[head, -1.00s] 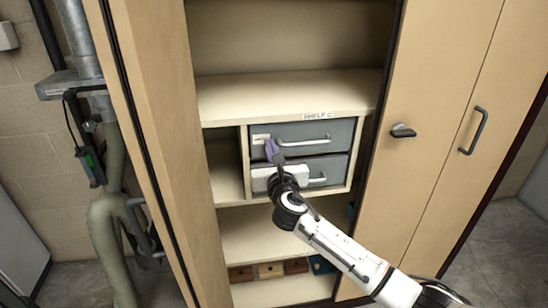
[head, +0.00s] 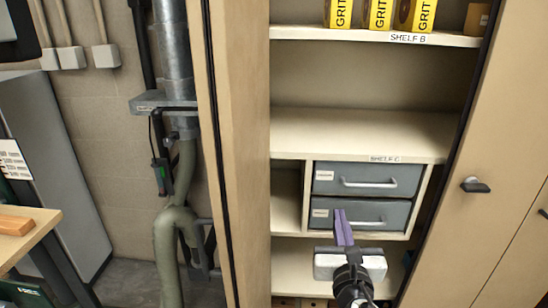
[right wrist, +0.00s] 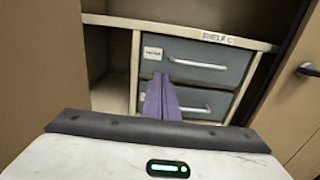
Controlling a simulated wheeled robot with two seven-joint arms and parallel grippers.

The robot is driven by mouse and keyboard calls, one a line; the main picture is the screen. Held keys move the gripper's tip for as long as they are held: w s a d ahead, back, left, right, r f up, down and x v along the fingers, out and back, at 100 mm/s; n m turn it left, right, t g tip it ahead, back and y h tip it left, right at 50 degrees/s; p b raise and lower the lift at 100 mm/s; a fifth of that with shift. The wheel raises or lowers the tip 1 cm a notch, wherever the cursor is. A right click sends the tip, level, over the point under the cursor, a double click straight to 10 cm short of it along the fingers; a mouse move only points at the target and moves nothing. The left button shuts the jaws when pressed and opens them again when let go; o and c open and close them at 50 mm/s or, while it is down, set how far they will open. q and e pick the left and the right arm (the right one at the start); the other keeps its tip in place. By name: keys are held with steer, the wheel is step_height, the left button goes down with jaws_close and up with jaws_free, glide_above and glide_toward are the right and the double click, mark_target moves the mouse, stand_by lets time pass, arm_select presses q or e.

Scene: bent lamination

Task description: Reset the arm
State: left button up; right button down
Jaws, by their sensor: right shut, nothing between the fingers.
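My right gripper (head: 342,226) is shut and empty, its purple fingers pressed together. In the head view it shows in front of the lower grey drawer (head: 362,215), below the upper grey drawer (head: 368,180). In the right wrist view the fingers (right wrist: 160,98) point up toward the same two drawers, overlapping the lower edge of the upper one. Both drawers look shut. I cannot tell the exact gap between fingertips and drawer front. My left gripper is not in view.
The cabinet's left door (head: 238,150) stands open; the right door (head: 470,120) has a dark handle (head: 475,185). Yellow GRIT boxes (head: 378,14) stand on Shelf B (head: 350,36). A pipe (head: 172,180) runs at the left, and a bench with an orange block (head: 15,225) is at far left.

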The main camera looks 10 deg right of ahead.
steer(key=s+a+f+m+g+y, duration=0.25)
steer(key=s+f+m, duration=0.4)
steer(key=f, duration=0.35)
steer(key=s+a+f+m+g+y, duration=0.25)
steer(key=s+f+m, duration=0.35)
steer(key=f, duration=0.4)
steer(key=s+a+f+m+g+y, duration=0.1)
steer(key=s+f+m+g, duration=0.1)
steer(key=s+f+m, duration=0.3)
steer(key=s+a+f+m+g+y, duration=0.1)
steer(key=s+f+m, duration=0.4)
steer(key=s+m, duration=0.5)
steer(key=a+m, duration=0.1)
steer(key=m, duration=0.2)
steer(key=shift+s+f+g, duration=0.25)
steer(key=shift+s+g, duration=0.1)
steer(key=shift+g, duration=0.05)
steer(key=shift+a, duration=0.2)
